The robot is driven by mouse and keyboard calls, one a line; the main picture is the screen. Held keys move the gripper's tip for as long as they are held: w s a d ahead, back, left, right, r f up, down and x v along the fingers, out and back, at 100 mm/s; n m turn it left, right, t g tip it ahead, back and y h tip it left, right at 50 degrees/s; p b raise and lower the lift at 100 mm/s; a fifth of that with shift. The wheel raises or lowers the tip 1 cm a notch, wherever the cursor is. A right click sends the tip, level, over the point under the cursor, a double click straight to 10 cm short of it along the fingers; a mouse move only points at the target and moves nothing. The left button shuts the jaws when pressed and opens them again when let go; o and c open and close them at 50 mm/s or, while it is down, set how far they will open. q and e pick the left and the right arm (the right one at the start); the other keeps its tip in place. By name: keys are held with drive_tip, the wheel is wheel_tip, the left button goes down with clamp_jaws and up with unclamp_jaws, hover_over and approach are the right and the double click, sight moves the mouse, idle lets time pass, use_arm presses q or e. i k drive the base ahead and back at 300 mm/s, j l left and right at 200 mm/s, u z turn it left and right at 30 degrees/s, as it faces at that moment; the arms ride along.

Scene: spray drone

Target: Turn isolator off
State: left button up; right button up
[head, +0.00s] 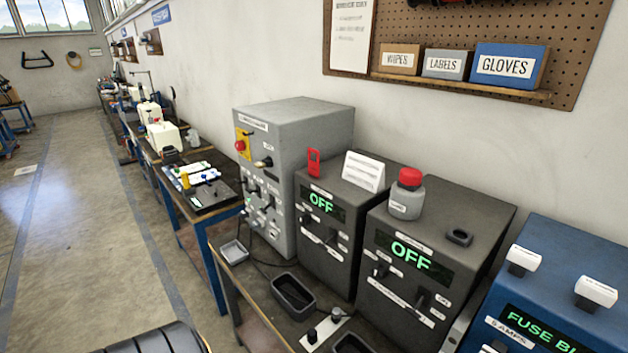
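A grey cabinet (295,120) stands on the bench against the wall. Its front carries a yellow plate (243,138) with a red knob (240,146). Right of and below it is a dark handle or knob (263,162) with a small label above. Several small switches (262,205) sit lower on the panel. The labels are too small to read, so I cannot tell which control is the isolator or its position. Neither of my grippers is in view.
Two dark boxes right of the cabinet show "OFF" (321,203) and "OFF" (410,257). A red-capped bottle (407,195) stands on one. A blue box (560,270) is at the right. Small trays (293,292) lie on the bench front. The floor (95,220) at left is clear.

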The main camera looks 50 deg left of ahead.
sight(239, 145)
drive_tip(key=u, duration=1.65)
